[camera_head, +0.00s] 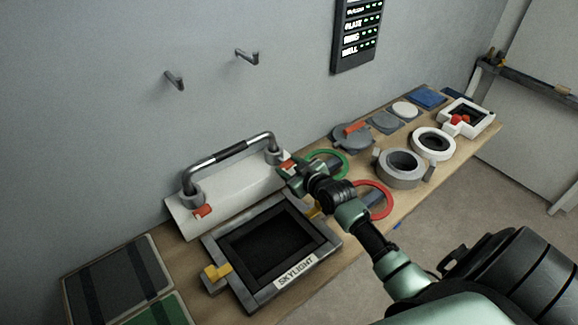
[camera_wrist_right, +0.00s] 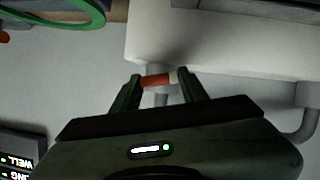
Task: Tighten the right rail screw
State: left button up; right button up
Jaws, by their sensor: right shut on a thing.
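A metal rail (camera_head: 229,155) with a dark grip band is mounted on a white block (camera_head: 229,200) against the wall. A red screw handle (camera_head: 203,211) shows at the rail's left foot. The right rail screw (camera_head: 287,166), also red, sits at the right foot, partly hidden by my right gripper (camera_head: 286,174). In the right wrist view, the two fingers of my right gripper (camera_wrist_right: 158,88) are on either side of the red screw handle (camera_wrist_right: 158,81) and shut on it, beside the white block (camera_wrist_right: 220,50). My left gripper is not in view.
A skylight frame (camera_head: 296,270) with yellow latches lies in front of the block. A green ring (camera_head: 345,166) and a red ring (camera_head: 388,207) lie close to my right wrist. Grey and white round fittings (camera_head: 400,168) stand further right. Two hooks (camera_head: 246,57) project from the wall.

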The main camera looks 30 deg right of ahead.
jog(key=shift+m+y, duration=0.3)
jog(key=shift+m, duration=0.3)
jog(key=o, duration=1.4)
jog(key=b+v, duration=0.1)
jog(key=v, duration=0.7)
jog(key=shift+d, duration=0.1)
